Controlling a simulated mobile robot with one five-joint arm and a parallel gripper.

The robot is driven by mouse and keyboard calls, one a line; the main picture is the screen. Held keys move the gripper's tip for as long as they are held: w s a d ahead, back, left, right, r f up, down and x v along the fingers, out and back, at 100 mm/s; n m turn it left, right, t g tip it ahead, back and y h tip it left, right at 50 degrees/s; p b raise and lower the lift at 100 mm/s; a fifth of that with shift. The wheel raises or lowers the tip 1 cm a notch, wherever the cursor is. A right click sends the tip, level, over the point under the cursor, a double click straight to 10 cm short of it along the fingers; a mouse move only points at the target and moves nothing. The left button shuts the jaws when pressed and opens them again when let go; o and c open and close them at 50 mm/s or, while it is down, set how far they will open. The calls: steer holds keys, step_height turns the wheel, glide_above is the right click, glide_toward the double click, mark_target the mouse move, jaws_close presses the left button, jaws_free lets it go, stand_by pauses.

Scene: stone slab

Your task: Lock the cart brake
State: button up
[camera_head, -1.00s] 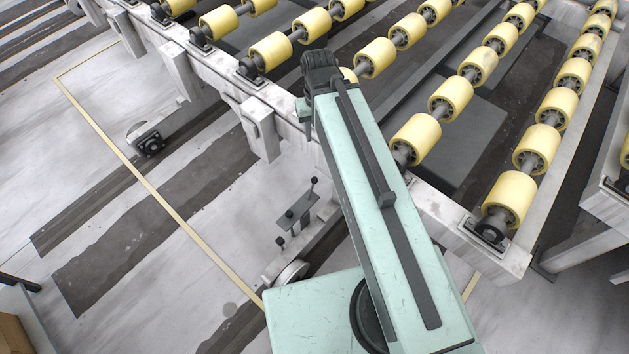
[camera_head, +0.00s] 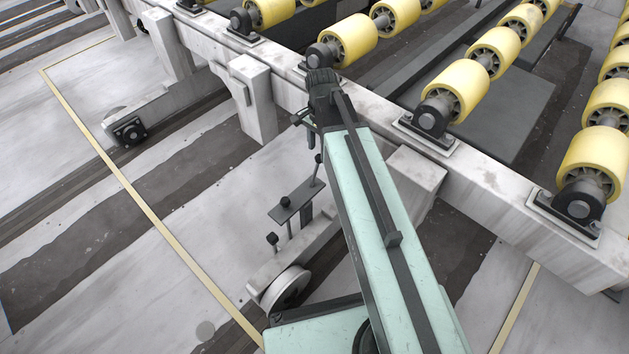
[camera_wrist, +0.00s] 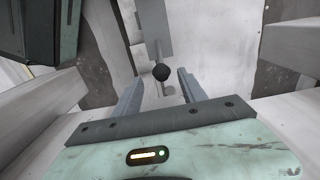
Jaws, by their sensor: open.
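The cart brake is a dark grey pedal plate (camera_head: 297,202) with black-knobbed rods, beside a wheel (camera_head: 287,288) at the foot of the cart frame (camera_head: 270,95). One black knob (camera_head: 273,238) stands at the lower left of the plate, and another shows above its upper right end. My gripper (camera_wrist: 160,77) is open and empty in the wrist view. A black knob on a thin rod (camera_wrist: 160,72) appears between its fingertips; its depth and any contact cannot be told. In the head view, my arm's end is above and right of the plate, and the fingers are hardly distinguishable.
Yellow rollers (camera_head: 456,90) run along the cart's top. Another wheel (camera_head: 129,131) stands at the left. A yellow floor line (camera_head: 125,180) crosses the left side, with open floor around it. White frame beams are close on both sides in the wrist view.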

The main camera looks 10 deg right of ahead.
mark_target(320, 164)
steer(key=shift+w+f, duration=0.1)
steer(key=shift+f, duration=0.25)
step_height(320, 164, down, 8)
steer(key=b, duration=0.8)
steer(key=shift+r, duration=0.15)
jaws_close()
steer(key=shift+d, duration=0.1)
stand_by(0.5)
